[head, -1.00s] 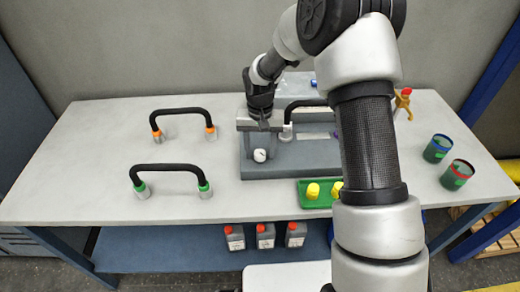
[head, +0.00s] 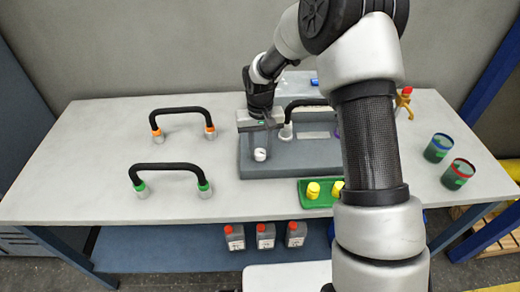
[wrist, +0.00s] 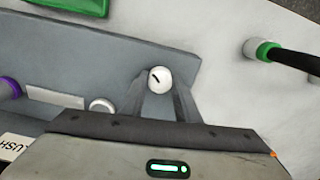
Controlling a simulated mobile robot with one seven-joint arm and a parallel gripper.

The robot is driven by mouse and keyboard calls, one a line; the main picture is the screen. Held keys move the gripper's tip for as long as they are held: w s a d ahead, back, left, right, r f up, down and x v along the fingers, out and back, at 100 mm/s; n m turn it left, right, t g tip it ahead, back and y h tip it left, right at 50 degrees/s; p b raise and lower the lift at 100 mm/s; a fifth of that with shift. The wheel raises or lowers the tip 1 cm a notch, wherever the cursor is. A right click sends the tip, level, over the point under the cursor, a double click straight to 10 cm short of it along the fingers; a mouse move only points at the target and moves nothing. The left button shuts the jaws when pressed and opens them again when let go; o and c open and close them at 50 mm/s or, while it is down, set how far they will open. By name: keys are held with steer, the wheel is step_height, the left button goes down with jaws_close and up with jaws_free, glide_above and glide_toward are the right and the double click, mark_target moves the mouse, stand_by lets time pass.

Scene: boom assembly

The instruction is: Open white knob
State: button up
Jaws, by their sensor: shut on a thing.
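The white knob (head: 260,154) is at the front left of the grey block (head: 300,163) on the table. In the wrist view the white knob (wrist: 159,79) shows a short dark slanted mark on its face. My gripper (head: 260,146) is above the left end of the block and reaches down to the knob. In the wrist view the fingers of my gripper (wrist: 159,90) lie on both sides of the knob and are shut on it. The far sides of the fingers are hidden.
A black handle (head: 304,103) stands on the block close to my gripper. Two more black handles, orange-ended (head: 180,111) and green-ended (head: 168,167), stand at left. A green tray (head: 317,200) with yellow pieces lies in front. Two cans (head: 438,148) stand at right.

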mark_target(260, 152)
steer(key=n, duration=0.5)
steer(key=shift+n, duration=0.3)
stand_by(0.4)
steer(key=o, duration=1)
steer(key=shift+o, duration=0.2)
step_height(260, 152, up, 18)
steer(key=shift+f, duration=0.25)
